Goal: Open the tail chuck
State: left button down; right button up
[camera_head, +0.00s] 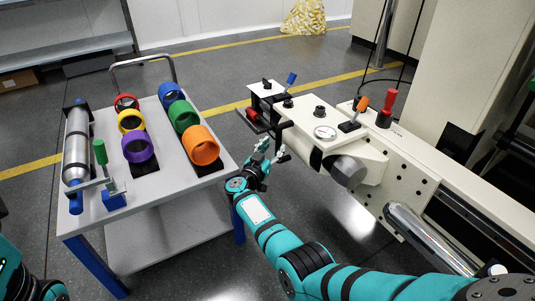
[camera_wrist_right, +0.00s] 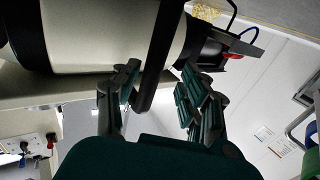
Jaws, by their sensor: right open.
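I cannot tell which part is the tail chuck. My right gripper (camera_head: 272,153) is open beside the machine's left end, left of the grey cylinder. In the right wrist view a dark bar (camera_wrist_right: 156,60) appears between the open fingers; contact is unclear. My left gripper is out of view.
A grey cart (camera_head: 195,196) on the left carries several coloured rings, including an orange one (camera_head: 201,146), and a metal cylinder (camera_head: 77,145). A floor gap separates cart and machine. A polished bar (camera_head: 430,238) lies along the machine's near side.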

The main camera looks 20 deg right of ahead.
jog(key=v, duration=0.4)
jog(key=shift+a, duration=0.15)
